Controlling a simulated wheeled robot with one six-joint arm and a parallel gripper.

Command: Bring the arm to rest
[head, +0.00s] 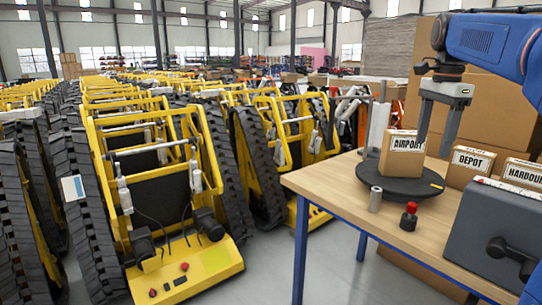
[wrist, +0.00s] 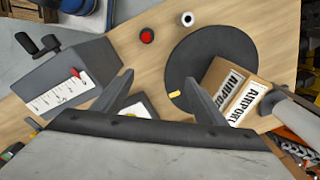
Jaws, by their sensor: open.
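My gripper (head: 434,147) hangs at the right of the head view, fingers pointing down over the wooden table. It is open and nothing is between its fingers. A cardboard box labelled AIRPORT (head: 398,160) stands upright on a round dark turntable (head: 376,182). One finger overlaps the box's right edge in the head view; I cannot tell whether they touch. In the wrist view the spread fingers (wrist: 158,78) show with the AIRPORT box (wrist: 222,72) to the right, partly behind the right finger. The turntable (wrist: 192,48) lies behind that finger too.
Boxes labelled DEPOT (head: 468,167) and HARDOU, cut off (head: 522,174), stand right of the turntable. A grey box with a crank (head: 490,225), a red-topped piece (head: 409,217) and a small metal cylinder (head: 375,199) are near the front. Yellow tracked carriers (head: 180,262) fill the left.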

